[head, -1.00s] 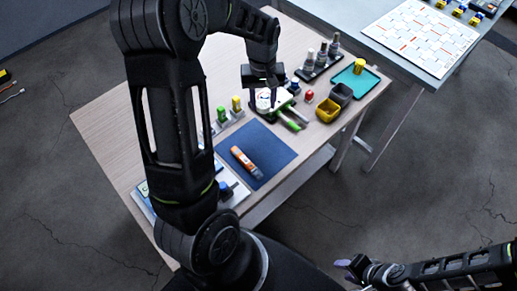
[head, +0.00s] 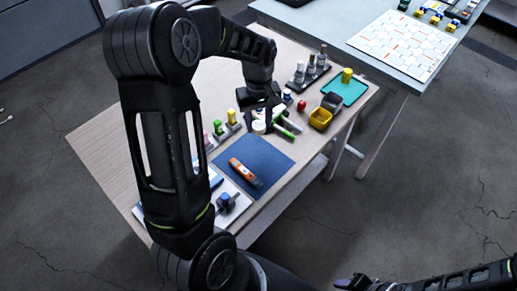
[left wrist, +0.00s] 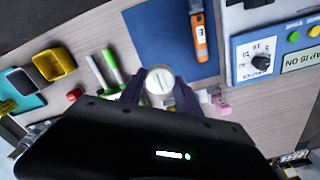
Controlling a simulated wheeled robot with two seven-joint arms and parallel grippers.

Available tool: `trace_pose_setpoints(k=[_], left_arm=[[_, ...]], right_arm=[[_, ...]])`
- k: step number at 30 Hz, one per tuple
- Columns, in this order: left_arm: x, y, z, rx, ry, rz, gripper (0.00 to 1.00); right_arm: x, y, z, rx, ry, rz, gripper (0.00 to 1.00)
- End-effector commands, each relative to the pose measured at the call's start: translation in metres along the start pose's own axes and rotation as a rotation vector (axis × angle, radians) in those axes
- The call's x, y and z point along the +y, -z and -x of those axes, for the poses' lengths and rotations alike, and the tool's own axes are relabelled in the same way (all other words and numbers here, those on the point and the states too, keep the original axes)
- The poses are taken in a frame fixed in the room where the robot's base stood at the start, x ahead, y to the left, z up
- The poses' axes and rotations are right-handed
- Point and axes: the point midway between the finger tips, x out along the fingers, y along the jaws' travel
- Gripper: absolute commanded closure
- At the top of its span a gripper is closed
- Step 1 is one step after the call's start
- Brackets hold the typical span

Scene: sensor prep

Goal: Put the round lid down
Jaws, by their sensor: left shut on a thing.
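The round lid (left wrist: 160,80) is a pale disc with a light bar across its top. In the left wrist view it sits between the two dark fingers of my left gripper (left wrist: 160,92), which is shut on it. In the head view the left gripper (head: 260,112) is over the table beyond the blue mat, with the pale lid (head: 259,127) partly hidden under it. I cannot tell whether the lid touches anything below. My right gripper (head: 350,283) is at the bottom edge, away from the table; its jaws are too small to read.
The blue mat (head: 272,152) carries an orange tool (head: 245,172). Green-capped markers (head: 284,131), yellow (head: 320,118) and grey bins, a teal tray (head: 357,88) and a bottle rack (head: 309,74) stand to the right. A labelled panel (left wrist: 275,45) lies beside the mat.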

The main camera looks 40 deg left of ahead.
Motion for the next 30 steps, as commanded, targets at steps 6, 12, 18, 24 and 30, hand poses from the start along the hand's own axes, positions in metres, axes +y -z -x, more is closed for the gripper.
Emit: trace_pose_setpoints(k=[6,12,18,24,30], left_arm=[[-0.001,-0.001,-0.024,-0.004,0.004,0.000,0.83],[-0.001,-0.001,-0.057,-0.003,0.003,0.000,0.83],[0.000,0.000,-0.063,0.000,0.000,-0.001,0.83],[0.000,0.000,-0.065,-0.001,0.001,-0.001,0.83],[-0.001,-0.001,-0.091,-0.003,0.003,0.000,0.83]], right_arm=[[-0.001,0.000,0.003,-0.001,-0.001,-0.001,0.64],[-0.002,-0.001,0.007,-0.002,-0.002,-0.002,0.64],[-0.002,-0.001,0.006,-0.002,-0.003,-0.002,0.64],[-0.002,-0.001,0.007,-0.002,-0.003,-0.002,0.64],[-0.003,-0.001,0.011,-0.003,-0.004,-0.003,0.64]])
